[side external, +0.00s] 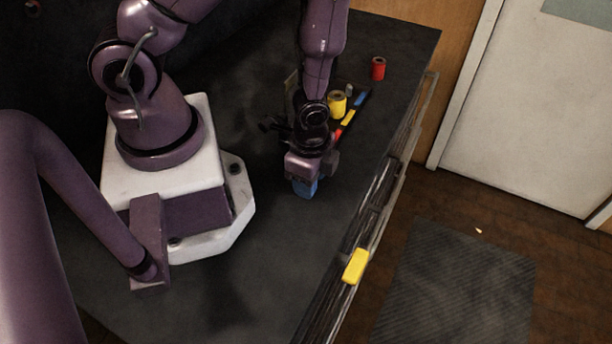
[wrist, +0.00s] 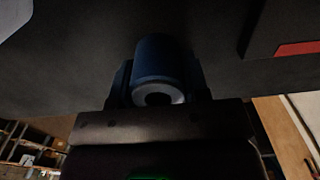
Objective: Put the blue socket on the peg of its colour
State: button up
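The blue socket (side external: 304,188) is held at the end of my gripper (side external: 306,178), over the dark bench near its front edge. In the wrist view the blue socket (wrist: 160,62) sits between the two fingers of my gripper (wrist: 160,88), with its pale ring-shaped end and dark hole facing the camera. A dark base bears blue (side external: 363,97), yellow (side external: 348,118) and red (side external: 338,133) patches, beyond my gripper. A small grey peg (side external: 349,89) shows by the blue patch. My arm hides part of the base; the gap under the socket is hard to judge.
A yellow socket (side external: 337,103) stands at the base, close to my arm. A red socket (side external: 378,68) stands apart on the bench (side external: 270,270) at the back right. A yellow block (side external: 356,266) is at the bench's front side. The near bench is clear.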

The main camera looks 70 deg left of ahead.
jog(key=shift+c, duration=0.2)
notch_tip(320, 180, up, 10)
jog(key=a, duration=0.1)
jog(key=w+a+n, duration=0.1)
jog(key=w+a, duration=0.3)
jog(key=w+a+f+n, duration=0.1)
jog(key=w+a+n, duration=0.1)
jog(key=w+a, duration=0.2)
jog(key=w+a+n, duration=0.1)
jog(key=w+a, duration=0.3)
jog(key=a, duration=0.1)
jog(key=shift+f+n, duration=0.35)
jog(key=shift+n, duration=0.05)
jog(key=w+a+r+n, duration=0.1)
jog(key=w+a+r, duration=0.2)
jog(key=w+a, duration=0.3)
jog(key=a, duration=0.3)
jog(key=shift+w+r, duration=0.25)
jog(key=shift+f, duration=2.9)
